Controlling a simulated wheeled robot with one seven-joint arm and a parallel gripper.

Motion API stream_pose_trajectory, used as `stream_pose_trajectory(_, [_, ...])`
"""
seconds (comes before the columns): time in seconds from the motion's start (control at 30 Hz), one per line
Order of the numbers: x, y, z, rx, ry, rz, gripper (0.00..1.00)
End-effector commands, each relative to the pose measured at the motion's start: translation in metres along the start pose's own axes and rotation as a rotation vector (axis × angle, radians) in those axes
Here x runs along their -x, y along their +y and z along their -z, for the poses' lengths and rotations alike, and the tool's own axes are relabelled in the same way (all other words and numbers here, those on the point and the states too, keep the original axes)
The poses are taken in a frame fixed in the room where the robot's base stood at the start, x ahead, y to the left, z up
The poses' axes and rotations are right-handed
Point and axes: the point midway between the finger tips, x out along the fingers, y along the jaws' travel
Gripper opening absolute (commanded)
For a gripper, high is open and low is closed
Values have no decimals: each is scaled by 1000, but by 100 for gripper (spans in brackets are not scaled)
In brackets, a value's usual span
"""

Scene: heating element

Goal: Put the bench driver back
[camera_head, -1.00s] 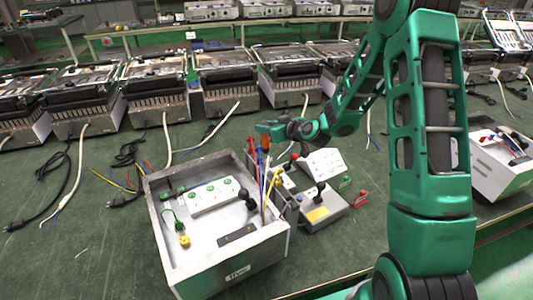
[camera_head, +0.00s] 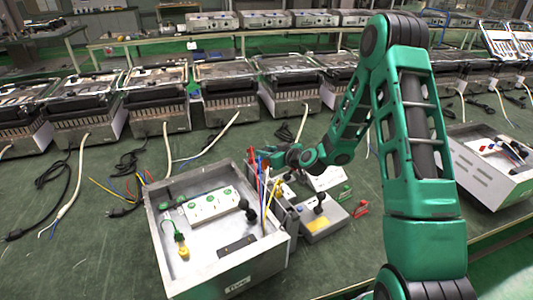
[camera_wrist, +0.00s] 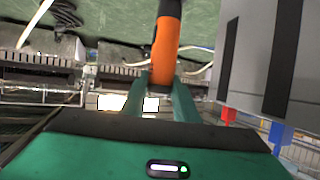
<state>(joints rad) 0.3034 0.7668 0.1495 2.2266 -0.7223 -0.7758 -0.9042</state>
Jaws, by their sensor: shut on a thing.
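The bench driver shows in the wrist view as an orange handle (camera_wrist: 166,42) with a dark end between my green fingers. My gripper (camera_wrist: 160,100) is shut on it. In the head view my gripper (camera_head: 268,156) is just behind the right back corner of the open metal housing (camera_head: 163,262), close to upright red and blue tool handles or leads. The driver's orange handle cannot be made out there. Its far end is out of the wrist view. Red (camera_wrist: 228,116) and blue (camera_wrist: 281,138) parts and a grey panel (camera_wrist: 236,60) show at right.
A grey control box (camera_head: 323,228) with a black knob stands right of the housing, with a red clip (camera_head: 361,208) beside it. Several heater units line the back of the green bench (camera_head: 90,240). Another housing (camera_head: 488,180) stands at right. Loose cables lie at left.

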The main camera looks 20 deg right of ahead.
Motion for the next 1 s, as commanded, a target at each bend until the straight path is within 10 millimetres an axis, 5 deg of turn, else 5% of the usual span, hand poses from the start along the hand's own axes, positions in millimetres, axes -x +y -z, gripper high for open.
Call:
stream_pose_trajectory(0.17, [-2,1,-4,0,1,-1,0])
stream_pose_trajectory(0.2, [-2,1,-4,0,-1,-1,34])
stream_pose_trajectory(0.27, [-1,1,-4,0,-1,-1,46])
stream_pose_trajectory(0.67, [1,2,1,0,1,-2,46])
stream_pose_trajectory(1.0, [62,4,0,-3,-1,-7,46])
